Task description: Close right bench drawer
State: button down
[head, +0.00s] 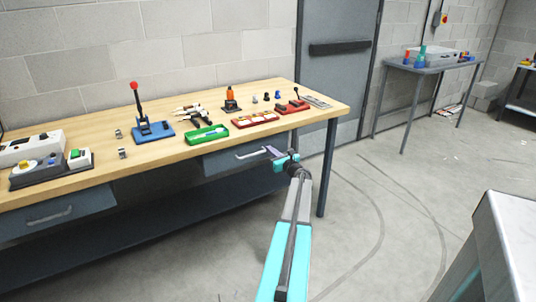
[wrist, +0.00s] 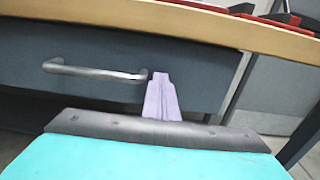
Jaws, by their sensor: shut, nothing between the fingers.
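The right bench drawer (head: 222,164) is a dark blue-grey front under the bench top, with a silver bar handle (head: 251,154). In the wrist view the drawer front (wrist: 205,78) fills much of the picture, and its handle (wrist: 92,71) is at the left. My gripper (head: 271,150) is at the right part of the drawer front, just right of the handle. Its pale purple fingers (wrist: 161,78) are shut together and hold nothing. They look very close to the front; I cannot tell whether they touch it. How far the drawer stands out is hard to tell.
The wooden bench top (head: 170,162) carries a green tray (head: 205,134), red trays and tools. A left drawer (head: 85,204) and a lower shelf (head: 150,230) are below. A bench leg (head: 328,170) stands right of my gripper.

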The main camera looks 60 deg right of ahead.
jog(key=shift+w+d+r, duration=0.25)
jog(key=shift+d+r, duration=0.15)
jog(key=shift+r, duration=0.1)
jog(key=f+v, duration=0.1)
jog(key=v, duration=1.4)
jog(key=shift+w+a+b, duration=0.2)
jog(key=shift+b, duration=0.25)
